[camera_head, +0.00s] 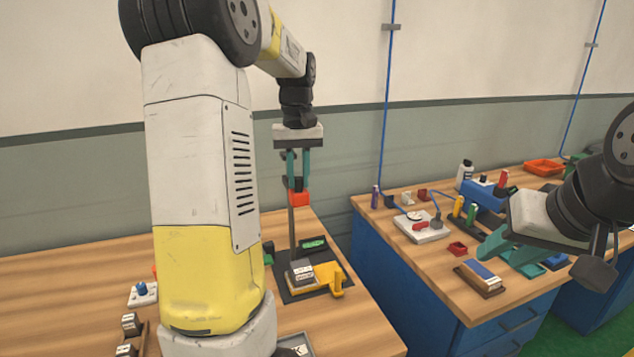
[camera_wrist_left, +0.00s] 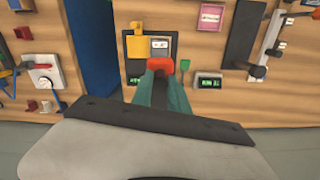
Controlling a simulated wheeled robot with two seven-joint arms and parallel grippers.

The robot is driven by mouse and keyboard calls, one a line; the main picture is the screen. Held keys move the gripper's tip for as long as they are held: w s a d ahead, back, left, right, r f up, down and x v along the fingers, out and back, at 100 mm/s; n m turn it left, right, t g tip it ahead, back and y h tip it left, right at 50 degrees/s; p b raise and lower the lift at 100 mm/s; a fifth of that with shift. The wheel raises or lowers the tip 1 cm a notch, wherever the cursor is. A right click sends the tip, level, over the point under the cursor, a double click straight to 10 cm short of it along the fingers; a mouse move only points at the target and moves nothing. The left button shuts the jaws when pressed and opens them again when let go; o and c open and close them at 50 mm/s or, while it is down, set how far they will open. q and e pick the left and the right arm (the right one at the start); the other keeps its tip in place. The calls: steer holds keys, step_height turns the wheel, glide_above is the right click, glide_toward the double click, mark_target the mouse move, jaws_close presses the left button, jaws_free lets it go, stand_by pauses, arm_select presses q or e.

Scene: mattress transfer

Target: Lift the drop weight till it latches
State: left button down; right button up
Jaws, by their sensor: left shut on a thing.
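The drop weight appears to be the orange-red block (camera_head: 298,198) with a dark upper part, beside the top of a thin upright post (camera_head: 292,230). The post rises from a dark base plate (camera_head: 289,295) on the left table. My left gripper (camera_head: 298,184) points down, its teal fingers shut on the dark upper part. In the left wrist view the orange-red block (camera_wrist_left: 158,65) shows at the fingertips. The fingers hide part of it, and I cannot see a latch clearly. My right gripper (camera_head: 498,250) is over the right bench, away from the post; its finger gap is unclear.
The base plate carries a grey block (camera_head: 300,274), a yellow bracket (camera_head: 334,279) and a green display (camera_head: 314,243). A blue-knobbed box (camera_head: 143,293) stands left. The right bench (camera_head: 440,278) holds several small items; a gap separates it from the left table. My left arm hides much of that table.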

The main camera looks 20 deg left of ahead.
mark_target(299, 178)
arm_select(q)
steer(key=shift+w+r, duration=0.15)
steer(key=shift+r, duration=0.15)
steer(key=c, duration=1.5)
jaws_free()
steer(key=shift+o, duration=1)
steer(key=shift+f, duration=0.15)
step_height(299, 178, up, 7)
steer(key=shift+f, duration=0.15)
steer(key=shift+r, duration=0.6)
steer(key=shift+s, duration=0.2)
